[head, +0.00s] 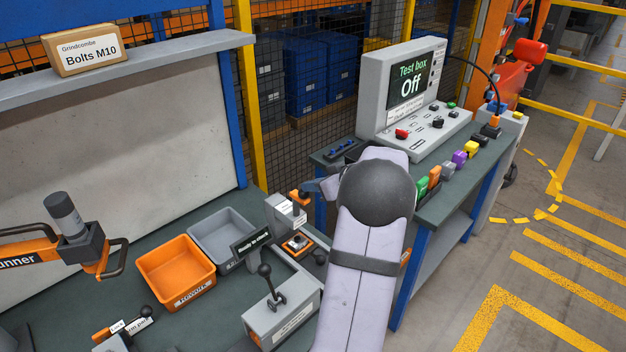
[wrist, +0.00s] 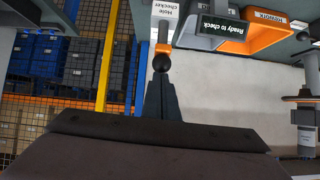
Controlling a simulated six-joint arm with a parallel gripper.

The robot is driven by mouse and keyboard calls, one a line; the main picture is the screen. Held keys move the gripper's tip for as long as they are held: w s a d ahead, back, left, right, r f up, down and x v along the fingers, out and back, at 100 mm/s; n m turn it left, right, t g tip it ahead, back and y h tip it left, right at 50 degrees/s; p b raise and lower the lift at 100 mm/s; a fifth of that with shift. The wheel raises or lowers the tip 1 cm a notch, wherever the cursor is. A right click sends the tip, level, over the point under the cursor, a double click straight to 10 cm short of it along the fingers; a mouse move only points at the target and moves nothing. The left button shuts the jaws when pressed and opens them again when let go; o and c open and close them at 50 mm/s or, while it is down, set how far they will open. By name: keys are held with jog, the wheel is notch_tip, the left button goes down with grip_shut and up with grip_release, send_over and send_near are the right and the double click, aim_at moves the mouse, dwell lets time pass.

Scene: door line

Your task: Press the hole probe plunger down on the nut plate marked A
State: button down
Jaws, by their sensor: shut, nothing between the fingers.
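The hole checker (head: 283,213) is a pale grey post on the green bench in the head view, with an orange plunger head (head: 298,196) at its top. An orange-framed fixture (head: 297,243) sits below; I cannot read a letter A on a plate there. In the wrist view, seen upside down, the checker's label (wrist: 165,18) shows, and a black ball knob (wrist: 161,63) with orange behind it lies right at the tips of my gripper (wrist: 160,78). The dark fingers are together, with nothing held. Contact with the knob cannot be told. My arm hides most of the gripper in the head view.
A "Ready to check" sign (head: 251,242), grey bin (head: 222,237) and orange rework bin (head: 176,272) stand left of the checker. A lever fixture (head: 283,313) is in front. The test box (head: 403,92) reads Off, on the right bench with several coloured blocks.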

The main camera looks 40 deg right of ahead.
aim_at(307, 201)
jog(key=shift+f, duration=0.1)
notch_tip(307, 201, down, 5)
jog(key=b, duration=0.7)
jog(key=shift+b, duration=0.3)
jog(key=shift+s+a, duration=0.1)
jog(key=shift+r, duration=0.7)
jog(key=w+r+b+v, duration=0.1)
jog(key=r+b+v, duration=0.1)
jog(key=v, duration=1)
jog(key=shift+b, duration=0.6)
